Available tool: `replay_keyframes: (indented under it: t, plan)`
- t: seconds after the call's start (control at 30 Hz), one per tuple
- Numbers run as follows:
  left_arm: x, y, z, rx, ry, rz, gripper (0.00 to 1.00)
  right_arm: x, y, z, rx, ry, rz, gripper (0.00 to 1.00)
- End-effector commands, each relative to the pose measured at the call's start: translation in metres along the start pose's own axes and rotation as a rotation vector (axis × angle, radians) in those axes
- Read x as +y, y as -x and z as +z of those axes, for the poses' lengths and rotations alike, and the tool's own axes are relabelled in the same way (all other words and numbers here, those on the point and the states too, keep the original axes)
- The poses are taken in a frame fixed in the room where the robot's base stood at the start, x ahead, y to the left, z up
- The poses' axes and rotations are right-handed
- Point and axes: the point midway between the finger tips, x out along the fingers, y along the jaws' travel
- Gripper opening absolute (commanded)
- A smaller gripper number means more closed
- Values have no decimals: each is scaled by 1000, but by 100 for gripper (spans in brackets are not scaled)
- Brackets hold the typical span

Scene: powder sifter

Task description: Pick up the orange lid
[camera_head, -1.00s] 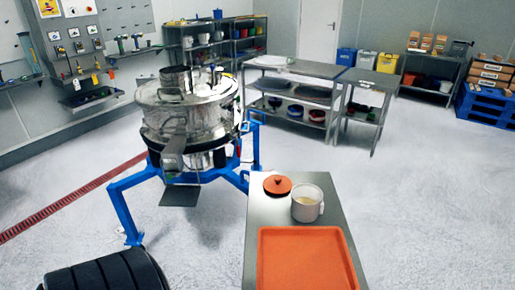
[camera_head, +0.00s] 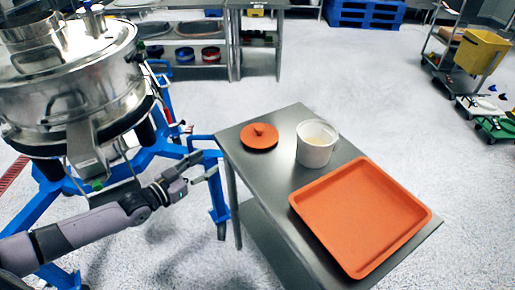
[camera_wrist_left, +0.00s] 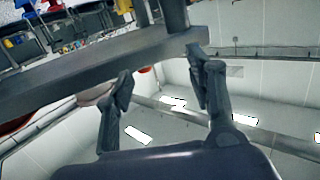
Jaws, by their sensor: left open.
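The orange lid (camera_head: 259,138) lies flat, knob up, on the far left corner of the metal table (camera_head: 262,172). A white cup (camera_head: 316,146) with pale contents stands just right of it. My left gripper (camera_head: 207,165) is open and empty, left of the table's edge and apart from the lid. In the left wrist view, my left gripper's fingers (camera_wrist_left: 160,74) are spread, with a grey table edge (camera_wrist_left: 85,75) crossing beyond them. The lid cannot be made out clearly there. My right gripper is not in view.
An orange tray (camera_head: 357,217) covers the table's near right part. The steel sifter (camera_head: 75,85) on its blue frame (camera_head: 165,150) stands at the left, close to my left arm. A yellow bin cart (camera_head: 478,52) is far right. The floor right of the table is clear.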

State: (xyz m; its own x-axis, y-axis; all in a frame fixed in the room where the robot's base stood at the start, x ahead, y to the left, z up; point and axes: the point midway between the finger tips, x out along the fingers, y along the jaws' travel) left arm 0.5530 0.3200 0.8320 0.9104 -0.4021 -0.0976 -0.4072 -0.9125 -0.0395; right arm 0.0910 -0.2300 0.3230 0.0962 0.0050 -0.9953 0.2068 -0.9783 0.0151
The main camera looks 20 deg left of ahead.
Motion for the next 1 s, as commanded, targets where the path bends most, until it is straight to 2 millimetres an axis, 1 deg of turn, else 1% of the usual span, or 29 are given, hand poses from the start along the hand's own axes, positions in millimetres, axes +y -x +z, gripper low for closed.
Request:
replay_keyframes:
  t: [0.03, 0.1, 0.2, 0.23, 0.37, 0.8, 0.9, 1.0]
  plan:
    - [8, 0, -13, 35, 4, 33, 50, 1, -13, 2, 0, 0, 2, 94]
    - [17, 2, -32, 69, 20, 63, 50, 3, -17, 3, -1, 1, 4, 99]
    - [24, 2, -48, 96, 34, 83, 50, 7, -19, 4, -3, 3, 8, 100]
    - [25, 1, -51, 99, 37, 86, 50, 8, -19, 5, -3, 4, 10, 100]
    - [27, -14, -57, 108, 41, 88, 50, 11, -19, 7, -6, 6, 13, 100]
    - [35, -96, -65, 105, 39, 89, 50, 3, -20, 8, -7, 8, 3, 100]
    - [36, -108, -65, 103, 39, 88, 50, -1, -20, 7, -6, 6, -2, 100]
    - [36, -115, -66, 102, 38, 88, 50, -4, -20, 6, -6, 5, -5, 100]
